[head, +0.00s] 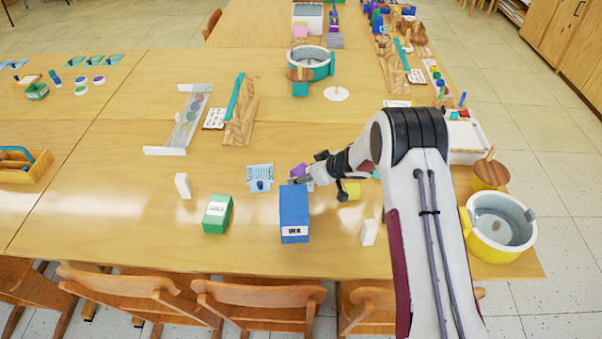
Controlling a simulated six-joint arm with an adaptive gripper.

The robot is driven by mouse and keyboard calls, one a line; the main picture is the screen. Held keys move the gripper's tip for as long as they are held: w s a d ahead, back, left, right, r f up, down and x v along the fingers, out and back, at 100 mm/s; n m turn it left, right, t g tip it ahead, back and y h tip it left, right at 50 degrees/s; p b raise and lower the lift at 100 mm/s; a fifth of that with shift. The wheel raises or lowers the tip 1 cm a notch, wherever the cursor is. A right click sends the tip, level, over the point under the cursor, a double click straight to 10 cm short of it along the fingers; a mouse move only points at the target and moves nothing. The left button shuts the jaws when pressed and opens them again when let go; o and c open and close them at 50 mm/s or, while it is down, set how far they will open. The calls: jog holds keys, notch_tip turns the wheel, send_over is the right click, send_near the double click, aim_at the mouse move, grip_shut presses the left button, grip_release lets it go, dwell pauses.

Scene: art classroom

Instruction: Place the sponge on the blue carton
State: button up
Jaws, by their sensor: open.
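The blue carton (294,212), with a white label that seems to read INK, stands upright near the front middle of the table. My gripper (303,179) is open just behind the carton's top, from this view overlapping its far right edge; I cannot tell whether they touch. A small yellow block (352,190), which may be the sponge, lies to the right of the gripper, partly hidden by my arm. A purple piece (298,170) shows beside the fingers, mostly covered by them. I cannot tell whether it lies on the table or is between the fingers.
A green carton (217,214) stands left of the blue one, with a blue card (260,178) behind. White blocks stand at the left (183,186) and right (368,232). A yellow pot (498,228) is at the far right. The table (120,225) is clear at the front left.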

jog(key=c, duration=1)
jog(key=shift+r, duration=0.2)
jog(key=shift+r, duration=4.85)
